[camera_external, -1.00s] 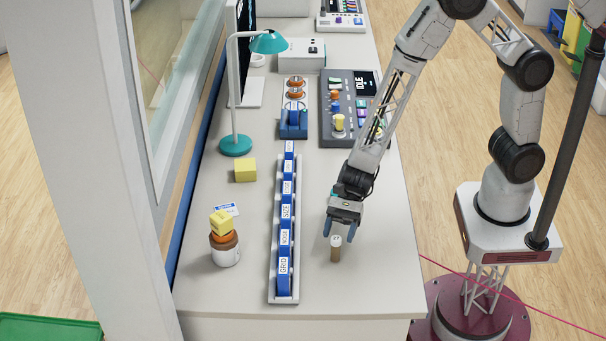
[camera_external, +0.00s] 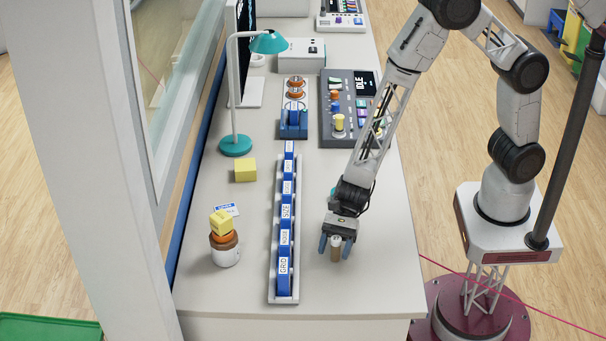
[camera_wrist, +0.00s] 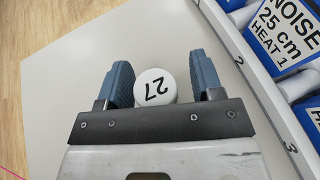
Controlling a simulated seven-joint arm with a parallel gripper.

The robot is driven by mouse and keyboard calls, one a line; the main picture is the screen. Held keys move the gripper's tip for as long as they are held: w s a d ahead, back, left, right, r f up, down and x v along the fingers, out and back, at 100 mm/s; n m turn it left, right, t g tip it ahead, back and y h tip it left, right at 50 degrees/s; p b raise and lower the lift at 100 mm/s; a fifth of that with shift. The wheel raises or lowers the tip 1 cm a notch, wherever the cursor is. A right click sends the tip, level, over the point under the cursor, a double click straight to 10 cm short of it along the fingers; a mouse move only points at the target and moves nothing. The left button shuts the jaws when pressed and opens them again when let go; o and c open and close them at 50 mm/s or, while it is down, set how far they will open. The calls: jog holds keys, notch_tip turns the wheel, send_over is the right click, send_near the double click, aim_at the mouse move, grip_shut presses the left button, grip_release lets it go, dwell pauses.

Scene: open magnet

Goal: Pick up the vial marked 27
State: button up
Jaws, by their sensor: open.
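The vial marked 27 (camera_external: 336,250) stands upright on the table right of the rack of blue cards. It has a white cap and a brown body. In the wrist view its white cap (camera_wrist: 155,87) shows the number 27 and lies between the two blue fingers, nearer the left one. My gripper (camera_external: 336,248) is open and low around the vial, with one finger on each side. In the wrist view my gripper (camera_wrist: 163,82) leaves a clear gap to the right finger; whether the left finger touches the cap I cannot tell. The lower body is partly hidden.
A long rack (camera_external: 285,298) of blue labelled cards stands just left of my gripper; it also shows in the wrist view (camera_wrist: 243,75).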

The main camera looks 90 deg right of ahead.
aim_at(335, 242)
dwell(0.4)
jog(key=c, duration=1)
jog(key=shift+r, duration=0.15)
jog(key=shift+r, duration=1.6)
jog(key=s+d, duration=0.3)
jog(key=s, duration=0.4)
jog(key=s+d+r, duration=0.1)
jog(key=s+d, duration=0.3)
jog(key=s, duration=0.3)
jog(key=shift+s+r, duration=0.15)
jog(key=shift+r, duration=0.15)
jog(key=shift+d, duration=0.1)
